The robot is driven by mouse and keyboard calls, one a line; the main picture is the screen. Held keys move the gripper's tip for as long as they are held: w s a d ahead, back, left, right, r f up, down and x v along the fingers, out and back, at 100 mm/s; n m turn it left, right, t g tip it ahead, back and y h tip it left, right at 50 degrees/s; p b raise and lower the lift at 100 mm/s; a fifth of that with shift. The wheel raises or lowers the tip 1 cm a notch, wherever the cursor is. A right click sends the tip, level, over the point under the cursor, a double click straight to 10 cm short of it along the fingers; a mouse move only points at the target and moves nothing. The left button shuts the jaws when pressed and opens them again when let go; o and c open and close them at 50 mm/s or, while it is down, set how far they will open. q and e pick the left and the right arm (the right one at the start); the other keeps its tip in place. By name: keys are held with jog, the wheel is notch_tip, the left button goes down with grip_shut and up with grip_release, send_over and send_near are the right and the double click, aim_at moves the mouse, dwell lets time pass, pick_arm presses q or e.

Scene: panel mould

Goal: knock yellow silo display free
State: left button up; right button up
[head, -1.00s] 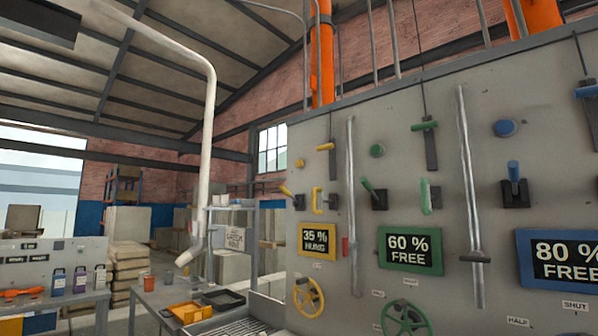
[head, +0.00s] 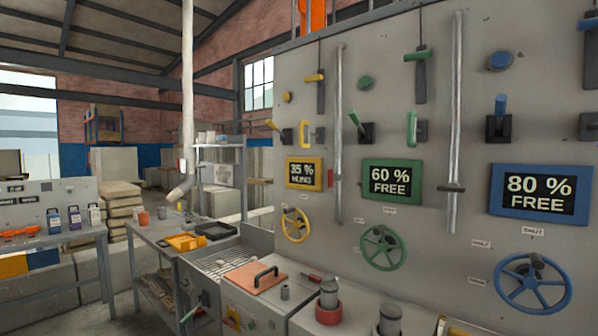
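The yellow silo display (head: 304,174) is on the grey panel and reads "35 % HUNG". Above it are a yellow button (head: 287,97), a yellow-tipped lever (head: 273,126), a yellow handle (head: 305,134) and a yellow slider (head: 315,78). A yellow handwheel (head: 295,225) is below it. The green display (head: 393,179) reads "60 % FREE" and the blue display (head: 540,194) reads "80 % FREE". Neither of my grippers shows in the head view.
A bench with a square orange-brown lid (head: 256,279), a red ring part (head: 328,312) and metal cylinders runs below the panel. A side table with a yellow tray (head: 185,242) stands left of it. Green (head: 383,247) and blue (head: 533,283) handwheels stick out from the panel.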

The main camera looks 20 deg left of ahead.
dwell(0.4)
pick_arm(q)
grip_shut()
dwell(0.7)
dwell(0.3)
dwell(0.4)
